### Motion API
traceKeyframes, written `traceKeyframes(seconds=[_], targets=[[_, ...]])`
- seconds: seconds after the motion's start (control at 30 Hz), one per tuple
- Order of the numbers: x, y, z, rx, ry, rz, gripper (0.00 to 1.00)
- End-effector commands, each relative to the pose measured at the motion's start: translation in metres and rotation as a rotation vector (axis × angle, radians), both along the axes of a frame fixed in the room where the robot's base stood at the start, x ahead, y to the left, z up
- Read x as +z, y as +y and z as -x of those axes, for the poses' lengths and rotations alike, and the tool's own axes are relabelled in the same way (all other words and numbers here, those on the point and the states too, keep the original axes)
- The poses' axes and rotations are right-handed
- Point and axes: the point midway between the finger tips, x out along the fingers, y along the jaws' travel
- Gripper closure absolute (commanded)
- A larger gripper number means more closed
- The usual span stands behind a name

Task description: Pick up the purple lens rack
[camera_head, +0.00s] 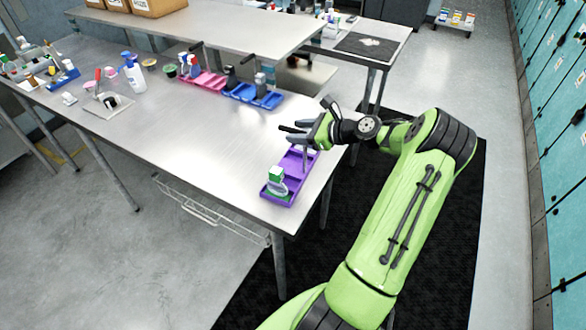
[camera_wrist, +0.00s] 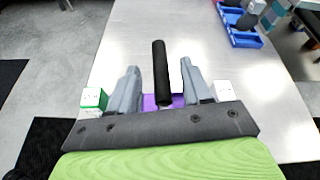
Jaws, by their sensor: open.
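The purple lens rack (camera_head: 293,170) sits near the right front corner of the long steel table. Its near end holds a green and white item (camera_head: 276,180). My gripper (camera_head: 294,134) is over the far part of the rack, with its fingers apart. In the wrist view, a black bar-shaped handle (camera_wrist: 160,74) stands between the two open fingers (camera_wrist: 160,88), with a gap on both sides. A strip of the purple rack (camera_wrist: 150,101) shows below it. Most of the rack is hidden there by my gripper.
Blue (camera_head: 252,96) and pink (camera_head: 203,82) racks with black handles stand farther back on the table. A spray bottle (camera_head: 134,76) and small items are at the left. A raised steel shelf (camera_head: 210,28) runs behind. The table's middle is clear.

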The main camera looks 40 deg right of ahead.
Motion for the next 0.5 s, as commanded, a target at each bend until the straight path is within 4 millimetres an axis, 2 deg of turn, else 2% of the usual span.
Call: traceKeyframes(seconds=[0.1,0.33,0.5], targets=[[-0.007,0.006,-0.016,0.002,0.001,-0.001,0.52],[-0.008,0.006,-0.018,0.0,0.001,0.0,0.52],[-0.008,0.006,-0.018,0.0,0.001,0.0,0.76]])
